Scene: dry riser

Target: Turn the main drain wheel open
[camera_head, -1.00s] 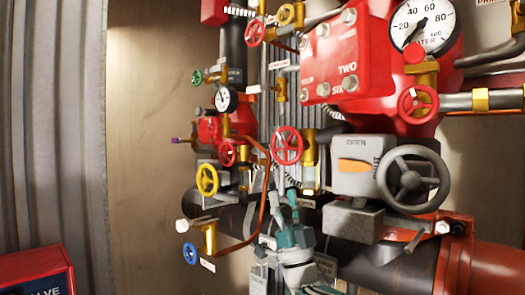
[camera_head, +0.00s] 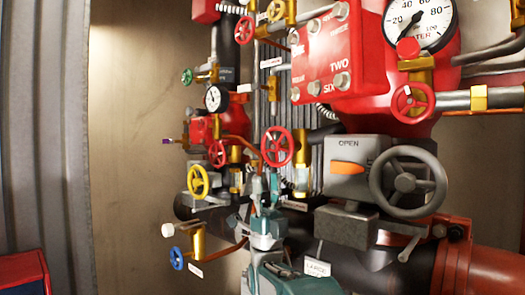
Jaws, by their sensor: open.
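My gripper (camera_head: 265,185), teal and grey, points up at lower centre, its fingers apart with nothing seen between them. A red handwheel (camera_head: 277,147) on a brass valve (camera_head: 301,150) is just above the fingertips in the picture; contact and depth gap cannot be judged. The labels near the wheels are too small to read, so I cannot tell which is the main drain.
A red valve body (camera_head: 365,60) with a pressure gauge (camera_head: 420,20) stands at upper right. A thick red-brown pipe (camera_head: 495,275) runs at lower right. A copper tube (camera_head: 228,250) curves left of my arm. Bare wall (camera_head: 130,130) lies at left.

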